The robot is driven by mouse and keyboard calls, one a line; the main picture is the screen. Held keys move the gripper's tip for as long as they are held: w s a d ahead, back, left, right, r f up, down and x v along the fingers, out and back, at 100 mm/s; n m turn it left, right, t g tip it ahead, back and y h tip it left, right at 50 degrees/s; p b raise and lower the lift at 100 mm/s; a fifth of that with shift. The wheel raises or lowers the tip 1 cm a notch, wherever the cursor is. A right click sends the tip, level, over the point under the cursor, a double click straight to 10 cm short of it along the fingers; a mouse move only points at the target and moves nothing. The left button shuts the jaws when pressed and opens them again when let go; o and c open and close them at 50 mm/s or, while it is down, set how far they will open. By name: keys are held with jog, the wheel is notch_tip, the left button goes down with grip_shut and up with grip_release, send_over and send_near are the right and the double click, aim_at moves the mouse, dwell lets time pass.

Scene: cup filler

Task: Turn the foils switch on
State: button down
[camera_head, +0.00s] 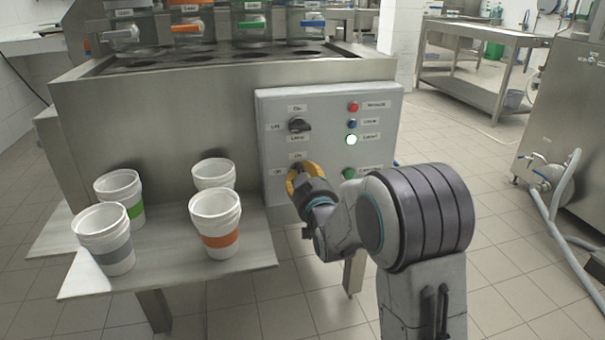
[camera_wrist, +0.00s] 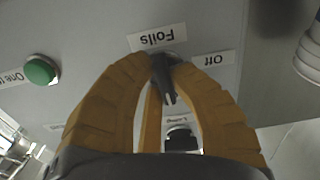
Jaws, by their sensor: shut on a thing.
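The foils switch (camera_wrist: 164,82) is a dark rotary knob on the grey control panel (camera_head: 275,135). It shows in the wrist view under the upside-down "Foils" label (camera_wrist: 156,38), with the "Off" label (camera_wrist: 213,59) to its right. My gripper (camera_head: 299,172), with yellow fingers, is at the lower left of the panel in the head view and hides the switch there. In the wrist view its fingers (camera_wrist: 163,65) are closed around the knob, one on each side. The knob's handle slants slightly; I cannot tell its exact setting.
Another black rotary knob (camera_head: 299,125) sits higher on the panel. A column of round buttons, including a lit one (camera_head: 351,140) and a green one (camera_head: 349,173), is to the right. Stacked cups (camera_head: 215,221) stand on a metal shelf (camera_head: 165,283) at the left.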

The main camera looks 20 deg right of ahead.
jog(key=shift+a+m, duration=0.1)
jog(key=shift+m, duration=0.2)
dwell(0.4)
jog(key=c, duration=1.1)
grip_release()
jog(key=shift+s, duration=0.15)
jog(key=shift+s, duration=3.6)
